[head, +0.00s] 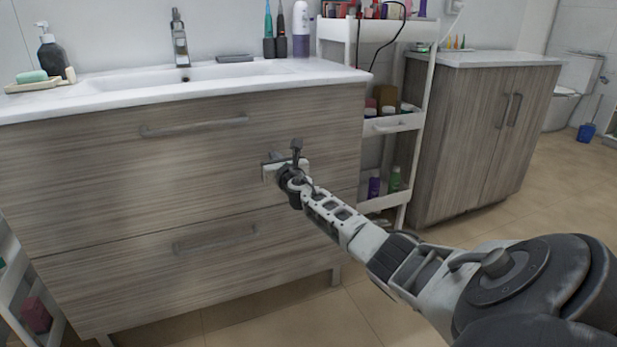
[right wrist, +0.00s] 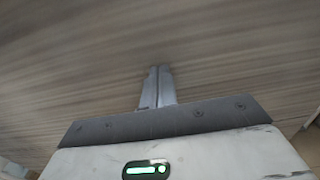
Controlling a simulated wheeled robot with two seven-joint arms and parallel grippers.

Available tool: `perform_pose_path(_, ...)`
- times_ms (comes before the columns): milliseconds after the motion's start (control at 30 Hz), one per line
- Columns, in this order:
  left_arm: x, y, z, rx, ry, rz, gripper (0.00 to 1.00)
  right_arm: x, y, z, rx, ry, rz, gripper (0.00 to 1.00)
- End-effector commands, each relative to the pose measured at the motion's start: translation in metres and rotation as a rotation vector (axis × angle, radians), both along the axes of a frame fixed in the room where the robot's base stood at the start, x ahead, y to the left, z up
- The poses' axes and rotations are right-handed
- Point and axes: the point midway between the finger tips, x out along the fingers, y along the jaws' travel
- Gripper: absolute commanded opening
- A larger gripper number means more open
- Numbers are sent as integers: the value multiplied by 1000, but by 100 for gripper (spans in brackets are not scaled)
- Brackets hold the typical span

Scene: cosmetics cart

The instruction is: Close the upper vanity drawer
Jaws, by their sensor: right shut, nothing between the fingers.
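The upper vanity drawer (head: 110,165) has a wood-grain front with a grey bar handle (head: 195,126), below the white sink top. Its front looks about flush with the lower drawer (head: 130,280); I cannot tell whether a small gap stands behind it. My right gripper (head: 272,167) is in front of the right part of the upper drawer's front, right of and below the handle. In the right wrist view its fingers (right wrist: 158,85) are shut together, empty, and point at the wood surface (right wrist: 70,70). The tips are at or very near it; contact is unclear. My left gripper is out of view.
A white shelf cart (head: 425,125) with bottles stands right of the vanity, beside a wooden cabinet (head: 460,130). The sink top (head: 110,92) holds a soap dispenser (head: 53,52), a tap (head: 179,40) and bottles. The tiled floor (head: 535,200) at right is open.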

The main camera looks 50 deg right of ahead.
Motion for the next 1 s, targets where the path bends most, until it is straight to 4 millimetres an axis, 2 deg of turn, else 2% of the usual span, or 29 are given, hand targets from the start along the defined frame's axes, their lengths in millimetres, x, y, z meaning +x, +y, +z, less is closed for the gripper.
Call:
perform_pose_path(100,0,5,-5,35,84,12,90,-11,23,3,1,9,19,0)
perform_pose_path(400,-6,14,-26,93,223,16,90,-65,49,-2,4,12,20,0)
perform_pose_path(533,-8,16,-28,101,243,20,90,-82,57,-3,4,10,19,0)
perform_pose_path(700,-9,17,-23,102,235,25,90,-94,62,-4,4,9,18,0)
perform_pose_path(1000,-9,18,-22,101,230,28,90,-97,64,-5,10,7,18,0)
